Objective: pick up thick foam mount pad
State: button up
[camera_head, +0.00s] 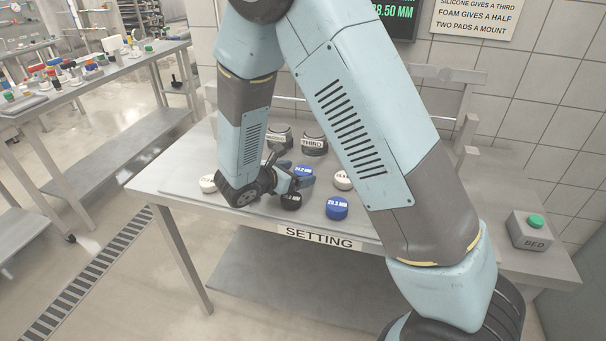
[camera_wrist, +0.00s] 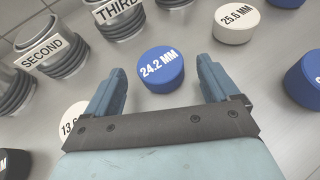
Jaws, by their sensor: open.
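Several round pads with size labels lie on the setting table. A blue pad marked 24.2 MM (camera_wrist: 161,72) lies just ahead of my gripper, between the lines of its two fingers. My gripper (camera_head: 286,172) is open and empty, low over the table; both fingers show in the wrist view. A white pad marked 25.6 MM (camera_wrist: 236,25) lies beyond to the right. Another blue pad (camera_head: 337,209) reads about 25.3 MM. A white pad (camera_wrist: 73,118) beginning with 13 is partly behind the left finger. A black pad (camera_head: 291,202) lies near my wrist. The frames do not name which pads are foam.
Dark ribbed mounts labelled SECOND (camera_wrist: 38,60) and THIRD (camera_wrist: 118,14) stand behind the pads. The setting table (camera_head: 240,212) has a BED box (camera_head: 530,232) with a green button at right. A wall sign (camera_head: 474,16) mentions silicone and foam.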

jog(key=shift+x, duration=0.95)
jog(key=shift+c, duration=0.5)
jog(key=c, duration=1)
jog(key=shift+r, duration=0.1)
